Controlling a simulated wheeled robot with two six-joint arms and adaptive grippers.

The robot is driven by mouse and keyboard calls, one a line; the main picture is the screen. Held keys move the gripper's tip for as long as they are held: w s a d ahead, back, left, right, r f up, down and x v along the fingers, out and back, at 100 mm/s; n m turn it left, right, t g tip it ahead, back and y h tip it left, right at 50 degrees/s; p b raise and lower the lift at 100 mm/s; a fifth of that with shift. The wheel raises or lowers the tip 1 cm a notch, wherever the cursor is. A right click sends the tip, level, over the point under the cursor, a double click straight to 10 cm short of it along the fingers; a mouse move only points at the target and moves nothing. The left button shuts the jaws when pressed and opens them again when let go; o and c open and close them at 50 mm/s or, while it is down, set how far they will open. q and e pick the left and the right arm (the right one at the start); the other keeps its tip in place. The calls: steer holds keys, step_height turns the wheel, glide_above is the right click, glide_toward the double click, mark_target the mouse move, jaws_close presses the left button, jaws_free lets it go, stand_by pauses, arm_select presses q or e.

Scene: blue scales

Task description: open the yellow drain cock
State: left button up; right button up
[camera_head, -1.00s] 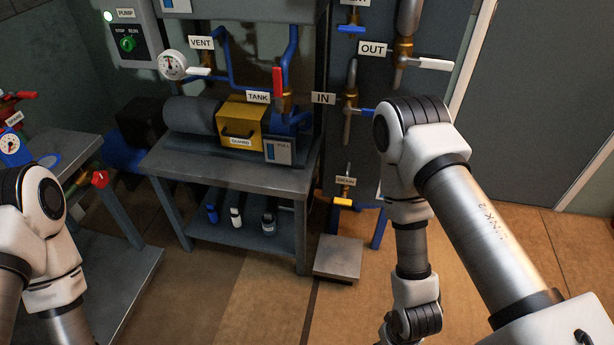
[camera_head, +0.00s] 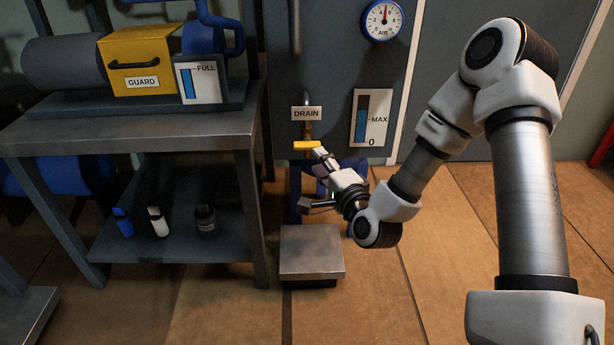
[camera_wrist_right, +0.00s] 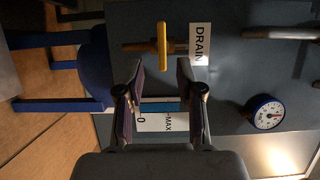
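The yellow drain cock handle (camera_head: 307,146) sits on a brass pipe under the DRAIN label (camera_head: 307,113), on the grey wall panel. The handle lies level in the head view. My right gripper (camera_head: 317,182) is beside and below it, with its upper finger close to the handle's right end. In the right wrist view the yellow handle (camera_wrist_right: 162,45) is ahead of the open fingers (camera_wrist_right: 160,82), in line with the space between them. That space is empty; I cannot tell whether a finger touches the handle. My left gripper is out of view.
A level gauge (camera_head: 371,117) marked MAX and 0 is right of the cock, with a round air dial (camera_head: 383,20) above. A grey block (camera_head: 311,252) stands on the floor below. A metal bench (camera_head: 130,130) with bottles on its shelf is at left.

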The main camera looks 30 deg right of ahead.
mark_target(309, 146)
steer(key=w, duration=0.2)
steer(key=w+b, duration=0.1)
steer(key=w, duration=0.1)
steer(key=w+d+b, duration=0.1)
steer(key=w, duration=0.1)
steer(key=shift+w+d, duration=0.1)
steer(key=shift+w, duration=0.3)
steer(key=shift+w+r, duration=0.15)
steer(key=shift+w, duration=0.3)
jaws_close()
